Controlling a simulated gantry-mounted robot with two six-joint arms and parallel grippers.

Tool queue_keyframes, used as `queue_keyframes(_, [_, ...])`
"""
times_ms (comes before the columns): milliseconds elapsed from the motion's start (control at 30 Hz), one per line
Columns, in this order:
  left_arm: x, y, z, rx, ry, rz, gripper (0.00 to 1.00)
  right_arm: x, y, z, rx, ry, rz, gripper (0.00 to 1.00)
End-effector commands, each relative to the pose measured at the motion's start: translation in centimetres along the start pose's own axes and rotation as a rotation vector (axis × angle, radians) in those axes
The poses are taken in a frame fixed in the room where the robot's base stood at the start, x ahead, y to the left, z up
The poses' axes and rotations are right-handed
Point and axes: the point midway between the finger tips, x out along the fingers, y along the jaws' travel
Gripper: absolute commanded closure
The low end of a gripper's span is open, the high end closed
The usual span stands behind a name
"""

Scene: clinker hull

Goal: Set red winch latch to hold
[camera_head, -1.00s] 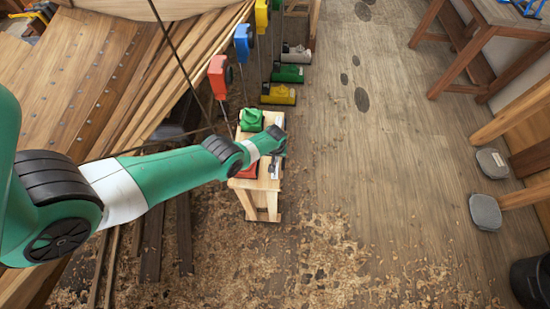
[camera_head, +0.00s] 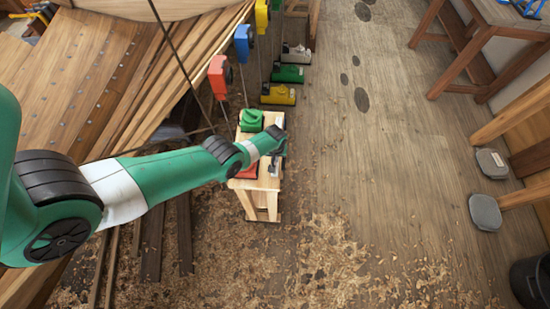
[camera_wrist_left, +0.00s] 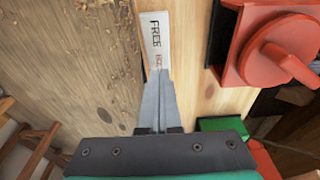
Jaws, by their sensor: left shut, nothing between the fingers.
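The red winch (camera_wrist_left: 275,50) shows at the upper right of the left wrist view, with a round red knob and arm. In the head view the red winch (camera_head: 246,172) is mostly hidden under my left wrist. A pale label plate (camera_wrist_left: 156,35) reads FREE, with red lettering below it, partly covered, that looks like HOLD. My left gripper (camera_wrist_left: 157,82) is shut and empty, its fingertips at the plate's lower end beside the red letters. I cannot tell if they touch it. No separate latch lever can be made out. My right gripper is not in view.
The winches sit on a small wooden stand (camera_head: 262,196). A green winch (camera_head: 251,120) is behind the red one. Coloured blocks hang on lines beside the planked hull (camera_head: 70,80). Open wooden floor (camera_head: 400,170) with shavings lies to the right.

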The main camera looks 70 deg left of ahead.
Motion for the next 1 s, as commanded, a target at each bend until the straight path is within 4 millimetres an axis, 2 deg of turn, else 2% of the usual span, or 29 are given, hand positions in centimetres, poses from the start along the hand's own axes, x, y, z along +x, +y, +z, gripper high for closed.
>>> queue_keyframes(33, [-1.1, 0.0, -0.2, 0.0, 0.001, 0.0, 1.0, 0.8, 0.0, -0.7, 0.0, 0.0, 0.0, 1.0])
queue_keyframes(533, [-5.6, 0.0, -0.9, 0.0, 0.001, 0.0, 1.0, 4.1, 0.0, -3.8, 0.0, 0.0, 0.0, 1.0])
queue_keyframes(1000, [-5.6, 0.0, -0.9, 0.0, 0.001, 0.0, 1.0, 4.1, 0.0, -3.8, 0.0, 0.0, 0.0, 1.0])
